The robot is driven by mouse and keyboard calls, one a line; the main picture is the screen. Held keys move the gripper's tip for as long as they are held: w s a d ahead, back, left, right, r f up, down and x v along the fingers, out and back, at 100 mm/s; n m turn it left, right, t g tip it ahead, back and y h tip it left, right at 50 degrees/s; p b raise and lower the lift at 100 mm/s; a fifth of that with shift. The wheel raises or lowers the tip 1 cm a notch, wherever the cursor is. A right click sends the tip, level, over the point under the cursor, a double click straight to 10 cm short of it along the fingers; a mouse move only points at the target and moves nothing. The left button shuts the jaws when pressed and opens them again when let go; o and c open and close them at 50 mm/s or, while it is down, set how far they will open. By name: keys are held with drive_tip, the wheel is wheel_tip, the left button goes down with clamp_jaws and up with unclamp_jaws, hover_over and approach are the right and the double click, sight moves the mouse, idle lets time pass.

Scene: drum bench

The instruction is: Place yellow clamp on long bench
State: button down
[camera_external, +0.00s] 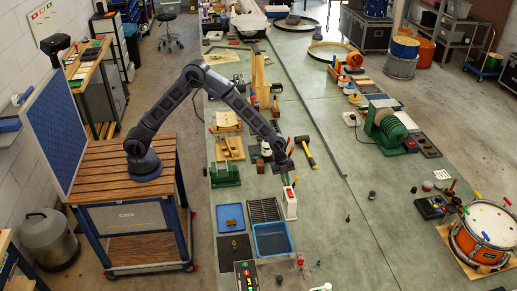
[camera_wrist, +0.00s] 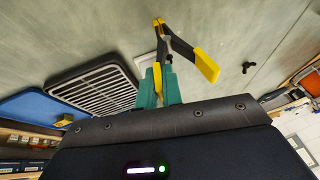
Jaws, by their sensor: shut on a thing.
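The yellow clamp (camera_wrist: 180,45) has a black body and yellow handles and tips. In the wrist view it stands up from between my gripper's teal fingers (camera_wrist: 159,92), which are shut on it; one yellow handle angles out to the right. In the external view my gripper (camera_external: 284,168) is over the long bench (camera_external: 340,240), just above a white holder (camera_external: 290,205). The clamp is too small there to tell from the coloured handles around it. I cannot tell whether the clamp touches the bench or holder.
A blue bin (camera_external: 272,239), a black rack (camera_external: 263,210) and a blue tray (camera_external: 231,217) lie close by. A hammer (camera_external: 305,149) lies behind. A small dark piece (camera_external: 348,218) lies to the right, with mostly clear bench around it. A drum (camera_external: 483,235) stands at far right.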

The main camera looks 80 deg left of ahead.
drive_tip(key=c, duration=1.6)
unclamp_jaws()
drive_tip(key=shift+o, duration=0.2)
drive_tip(key=s+a+r+n+y, duration=0.1)
drive_tip(key=s+a+r, duration=0.3)
drive_tip(key=r, duration=0.3)
drive_tip(key=s+a+r+n+t, duration=0.1)
drive_tip(key=s+a+r+n, duration=0.1)
drive_tip(key=s+a+r, duration=0.45)
drive_tip(key=s+a+r+n+y, duration=0.1)
drive_tip(key=s+a+r, duration=0.15)
drive_tip(key=r, duration=0.65)
drive_tip(key=s+a+r+n+y, duration=0.1)
drive_tip(key=s+a+r+n, duration=0.2)
drive_tip(key=s+a, duration=0.35)
drive_tip(key=s+a+r+n+t, duration=0.1)
drive_tip(key=s+a+r+n, duration=0.15)
drive_tip(key=s, duration=0.75)
drive_tip(key=s+a+r+n+y, duration=0.1)
drive_tip(key=s+a+r+n, duration=0.1)
drive_tip(key=s+a+n, duration=0.45)
drive_tip(key=s+a+f+n, duration=0.1)
drive_tip(key=s, duration=0.6)
drive_tip(key=s+a+f+n, duration=0.1)
drive_tip(key=s+a, duration=0.1)
drive_tip(key=s, duration=0.6)
drive_tip(key=shift+a+f+n+t+y, duration=0.2)
drive_tip(key=shift+a+n+t+y, duration=0.05)
drive_tip(key=shift+n+t+y, duration=0.05)
